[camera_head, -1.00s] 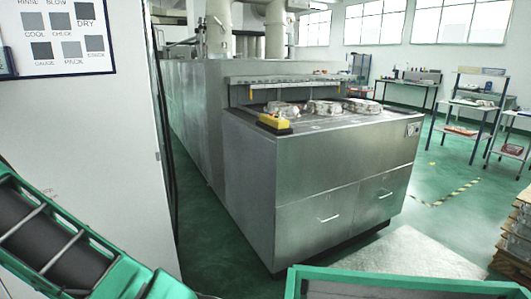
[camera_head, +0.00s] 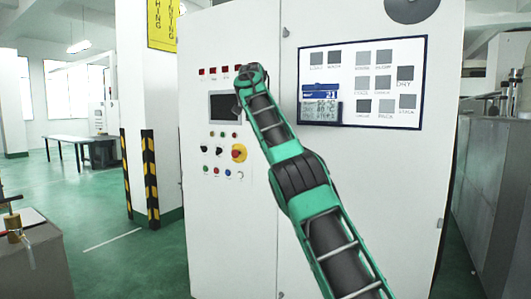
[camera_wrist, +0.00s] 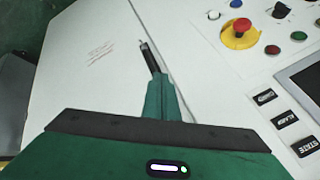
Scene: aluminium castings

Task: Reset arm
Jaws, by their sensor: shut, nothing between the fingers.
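My green and black arm reaches up across the front of a white control cabinet (camera_head: 225,240) in the head view. Its far end stands before the panel, next to a dark screen (camera_head: 224,107); the fingers cannot be made out there. In the wrist view my gripper (camera_wrist: 146,48) shows as narrow dark fingers close together, with nothing between them. The white cabinet surface (camera_wrist: 95,90) lies behind them. A red emergency stop knob on a yellow base (camera_wrist: 240,30) is to the right, apart from the fingers.
A yellow-and-black striped post (camera_head: 150,180) and a bench (camera_head: 80,142) stand left. A metal machine (camera_head: 490,190) is at right. Green floor (camera_head: 110,225) is open at left.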

